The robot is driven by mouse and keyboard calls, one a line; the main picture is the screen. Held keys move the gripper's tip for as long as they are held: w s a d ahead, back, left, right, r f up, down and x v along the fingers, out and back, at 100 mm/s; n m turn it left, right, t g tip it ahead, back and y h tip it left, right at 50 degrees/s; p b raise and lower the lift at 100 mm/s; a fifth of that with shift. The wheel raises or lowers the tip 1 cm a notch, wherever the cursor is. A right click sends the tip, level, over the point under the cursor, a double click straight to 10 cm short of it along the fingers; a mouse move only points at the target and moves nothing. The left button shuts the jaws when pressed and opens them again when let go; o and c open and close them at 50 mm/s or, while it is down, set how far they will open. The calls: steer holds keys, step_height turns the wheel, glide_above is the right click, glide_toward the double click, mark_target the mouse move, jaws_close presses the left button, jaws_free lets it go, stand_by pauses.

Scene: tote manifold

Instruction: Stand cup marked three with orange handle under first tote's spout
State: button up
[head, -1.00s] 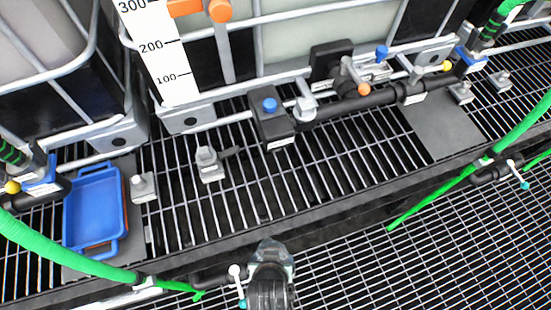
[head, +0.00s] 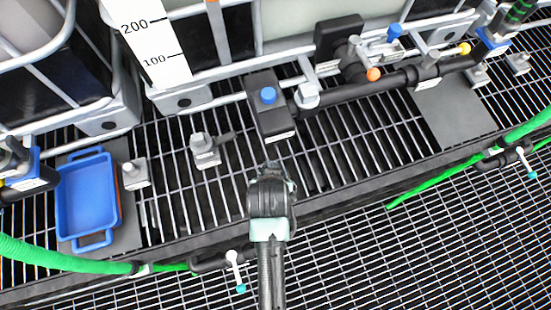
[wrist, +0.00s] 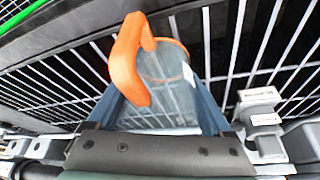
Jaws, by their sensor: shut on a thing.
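A clear cup (wrist: 172,85) with an orange handle (wrist: 127,62) and orange rim sits between the two blue-grey fingers of my gripper (wrist: 160,98) in the wrist view. The gripper is shut on it, with metal bars behind. No number on the cup is readable. In the head view my arm reaches toward the grate's front edge and hides the cup. Another fitting (head: 22,180) is at far left. I cannot tell which spout is the first.
A blue tray (head: 83,210) lies at left on a dark plate. A grey clamp-like fitting (head: 205,150) stands on the bars. A black pipe (head: 350,95) with an orange-tipped valve runs right. Green hoses (head: 460,168) cross the front edge. The bars between are mostly clear.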

steer(key=w, duration=0.5)
steer(key=shift+w+d, duration=0.25)
steer(key=shift+w, duration=0.15)
steer(key=shift+s+f, duration=0.15)
steer(key=shift+f, duration=0.15)
steer(key=shift+f, duration=0.1)
steer(key=o, duration=1.1)
steer(key=shift+o, duration=0.2)
steer(key=p+v, duration=0.1)
steer(key=v, duration=0.3)
steer(key=shift+r, duration=0.3)
steer(key=s+a+b, duration=0.1)
steer(key=s, duration=1.1)
steer(key=shift+s+r, duration=0.15)
steer(key=shift+r, duration=0.1)
